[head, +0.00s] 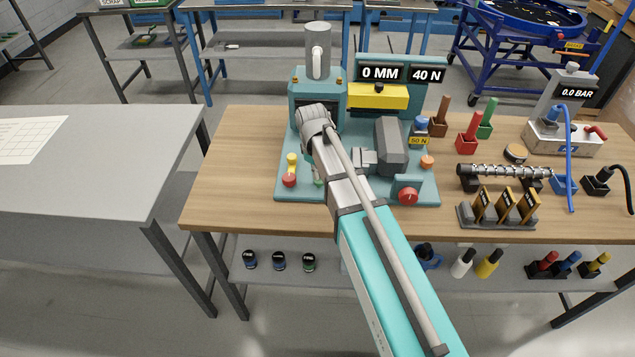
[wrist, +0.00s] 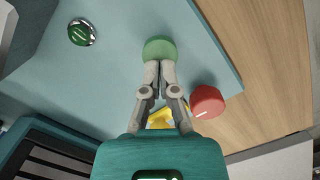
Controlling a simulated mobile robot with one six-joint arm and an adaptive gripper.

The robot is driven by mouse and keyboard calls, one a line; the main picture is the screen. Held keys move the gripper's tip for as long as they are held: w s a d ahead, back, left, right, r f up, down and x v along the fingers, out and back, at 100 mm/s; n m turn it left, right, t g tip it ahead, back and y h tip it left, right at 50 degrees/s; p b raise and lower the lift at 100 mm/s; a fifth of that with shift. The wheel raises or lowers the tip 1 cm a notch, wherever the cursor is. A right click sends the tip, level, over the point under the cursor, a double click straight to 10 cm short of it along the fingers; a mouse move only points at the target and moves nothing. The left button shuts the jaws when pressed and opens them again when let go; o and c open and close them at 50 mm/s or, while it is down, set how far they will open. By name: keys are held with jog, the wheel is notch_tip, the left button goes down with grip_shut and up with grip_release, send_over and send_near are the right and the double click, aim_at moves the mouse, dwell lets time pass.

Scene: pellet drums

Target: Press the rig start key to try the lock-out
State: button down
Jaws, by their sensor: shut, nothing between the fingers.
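The rig stands on a teal base plate (head: 300,194) on the wooden bench. A green round key (wrist: 160,46) lies right at the fingertips of my gripper (wrist: 158,68) in the wrist view. The fingers are shut and empty, and overlap the key's near edge; I cannot tell whether they touch it. The rig's displays (head: 380,73) read 0 MM and 40 N.
A yellow knob (head: 291,159) stands behind the red button, partly covered by my fingers in the wrist view. A silver-ringed green round fitting (wrist: 82,32) is on the plate. A red knob (head: 408,195) and a grey block (head: 391,146) stand right of my arm.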

dwell(0.3)
jog(key=shift+f+b, duration=0.8)
jog(key=shift+b, duration=0.05)
jog(key=shift+r, duration=0.15)
jog(key=shift+w+a+r+p, duration=0.15)
jog(key=shift+w+a+p, duration=0.05)
jog(key=shift+p, duration=0.1)
jog(key=shift+w+a+r+p, duration=0.2)
jog(key=shift+w+a, duration=0.2)
jog(key=shift+a, duration=0.1)
jog(key=shift+w+a+r+p, duration=0.15)
jog(key=shift+w+a+p, duration=0.05)
jog(key=shift+w+a, duration=0.25)
jog(key=shift+s, duration=0.1)
jog(key=shift+r, duration=0.1)
